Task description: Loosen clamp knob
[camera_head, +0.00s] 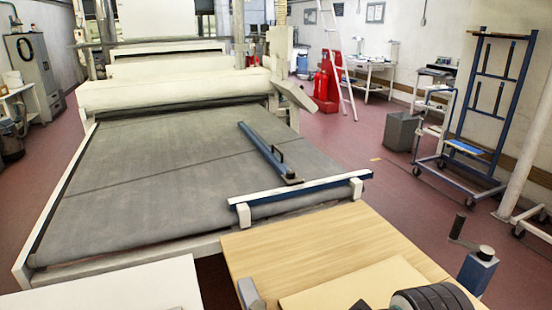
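No part that I can surely call the clamp knob shows. At the lower right, a blue post (478,271) carries a dark crank-like lever with an upright grip (457,226). Whether either fitting is the clamp knob, I cannot tell. My gripper cannot be made out in this view.
A wooden tabletop (315,240) stands in front of the belt, with black ribbed discs (432,299) at its front edge. A white surface (130,288) is at lower left. A blue trolley (483,105), grey bin (401,131) and ladder (338,60) stand right. Red floor lies between.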

